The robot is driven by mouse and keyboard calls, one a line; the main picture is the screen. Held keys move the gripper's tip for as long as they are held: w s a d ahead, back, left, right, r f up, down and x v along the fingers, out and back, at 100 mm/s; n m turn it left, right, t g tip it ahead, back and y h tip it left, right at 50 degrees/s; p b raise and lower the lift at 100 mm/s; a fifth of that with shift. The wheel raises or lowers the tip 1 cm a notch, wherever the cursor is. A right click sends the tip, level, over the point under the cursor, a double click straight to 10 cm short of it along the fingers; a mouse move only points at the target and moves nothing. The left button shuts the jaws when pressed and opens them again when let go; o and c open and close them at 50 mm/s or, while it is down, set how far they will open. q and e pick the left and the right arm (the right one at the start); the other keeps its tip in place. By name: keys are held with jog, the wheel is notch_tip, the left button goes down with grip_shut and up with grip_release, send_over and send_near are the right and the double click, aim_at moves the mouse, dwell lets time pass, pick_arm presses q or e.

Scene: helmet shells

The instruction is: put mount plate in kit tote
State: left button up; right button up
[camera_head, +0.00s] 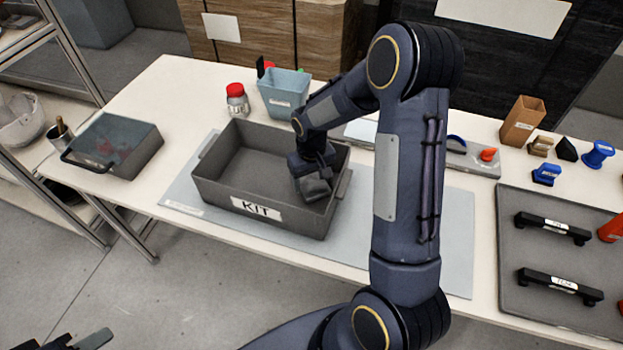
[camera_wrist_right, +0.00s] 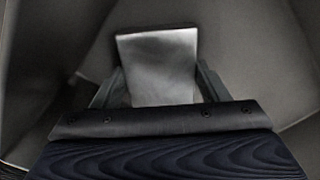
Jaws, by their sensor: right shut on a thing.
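The kit tote (camera_head: 222,190) is a grey open box with a KIT label on its front wall, on the table. My right gripper (camera_head: 312,180) reaches down inside the tote's right part. In the right wrist view, my right gripper (camera_wrist_right: 158,90) is shut on the mount plate (camera_wrist_right: 158,62), a flat grey metallic piece between the two fingers. The tote's grey inside surrounds it. Whether the plate touches the tote floor I cannot tell. My left gripper (camera_head: 82,341) shows only partly at the bottom left corner, away from the table, and its opening is unclear.
A blue-grey bin (camera_head: 285,95) and a red-capped jar (camera_head: 237,101) stand behind the tote. A grey container (camera_head: 115,145) is at the left. A dark tray (camera_head: 545,285) with black handles lies at the right. A grey mat (camera_head: 455,235) lies under the tote.

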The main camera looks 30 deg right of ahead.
aim_at(312, 183)
jog(key=shift+f, duration=0.2)
jog(key=shift+f, duration=0.15)
jog(key=o, duration=1.4)
notch_tip(312, 183, up, 12)
jog(key=s+a+r+t+y, duration=0.1)
jog(key=s+a+r+t, duration=0.1)
jog(key=s, duration=0.5)
jog(key=s+a+r+t+y, duration=0.1)
jog(key=s+a+r, duration=0.2)
jog(key=s, duration=0.4)
jog(key=s+a+r+t+y, duration=0.1)
jog(key=s+a+r+t, duration=0.1)
jog(key=s, duration=0.6)
jog(key=shift+a+r+t+y, duration=0.15)
jog(key=shift+a+y, duration=0.05)
jog(key=shift+a, duration=0.25)
jog(key=shift+a+r+t+y, duration=0.15)
jog(key=shift+a+y, duration=0.05)
jog(key=shift+a, duration=0.25)
